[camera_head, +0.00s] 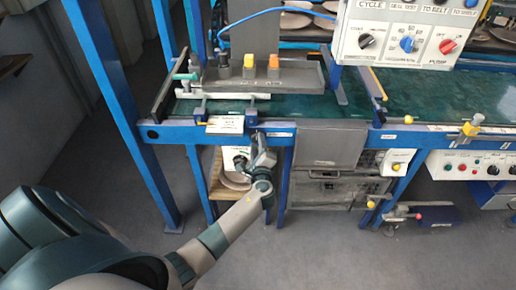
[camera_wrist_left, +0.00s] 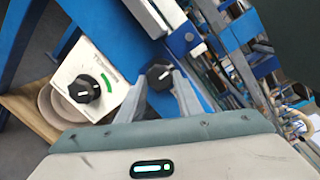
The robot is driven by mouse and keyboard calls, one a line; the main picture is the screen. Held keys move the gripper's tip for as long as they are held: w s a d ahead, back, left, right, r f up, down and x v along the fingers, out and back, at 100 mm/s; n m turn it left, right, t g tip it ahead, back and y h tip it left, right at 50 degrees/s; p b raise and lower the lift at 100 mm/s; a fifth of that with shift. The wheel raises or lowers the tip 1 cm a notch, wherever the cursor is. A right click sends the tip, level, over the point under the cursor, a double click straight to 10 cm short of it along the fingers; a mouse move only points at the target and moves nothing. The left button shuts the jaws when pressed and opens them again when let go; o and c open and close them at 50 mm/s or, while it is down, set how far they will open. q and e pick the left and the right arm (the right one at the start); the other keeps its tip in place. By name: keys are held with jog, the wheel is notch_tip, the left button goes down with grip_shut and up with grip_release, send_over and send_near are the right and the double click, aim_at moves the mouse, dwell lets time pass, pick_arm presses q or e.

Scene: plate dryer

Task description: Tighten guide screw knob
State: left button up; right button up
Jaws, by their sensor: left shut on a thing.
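The guide screw knob (camera_wrist_left: 159,74) is a black, faceted knob with a white mark, seen in the left wrist view just below the blue frame rail. My left gripper (camera_wrist_left: 160,88) has one finger on each side of it and is shut on it. In the head view my left gripper (camera_head: 260,146) is at the front rail of the conveyor; the knob is hidden there by the gripper. My right gripper is in neither view.
Close beside the gripper is a white box (camera_head: 235,157) with a black dial (camera_wrist_left: 84,88) and green arc. The blue front rail (camera_head: 180,133) runs above. Grey cabinets (camera_head: 334,148) stand to the right, and a blue leg (camera_head: 285,180) is close by. The floor at the front is clear.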

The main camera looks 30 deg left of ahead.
pick_arm(q)
jog(key=n+h+b, duration=0.1)
jog(key=n+b, duration=0.2)
jog(key=n, duration=0.2)
jog(key=shift+s+f, duration=0.1)
jog(key=shift+a+n, duration=0.1)
jog(key=shift+n, duration=0.3)
jog(key=shift+a+n+t+h+b, duration=0.1)
jog(key=shift+n+t+h+b, duration=0.35)
jog(key=shift+n+b, duration=1.1)
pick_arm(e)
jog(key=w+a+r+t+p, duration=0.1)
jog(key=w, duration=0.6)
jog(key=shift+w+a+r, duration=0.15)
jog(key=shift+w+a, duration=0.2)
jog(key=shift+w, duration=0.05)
pick_arm(q)
jog(key=shift+r+n, duration=0.2)
jog(key=shift+n, duration=0.55)
jog(key=o, duration=1)
jog(key=shift+o, duration=0.2)
jog(key=shift+s, duration=0.15)
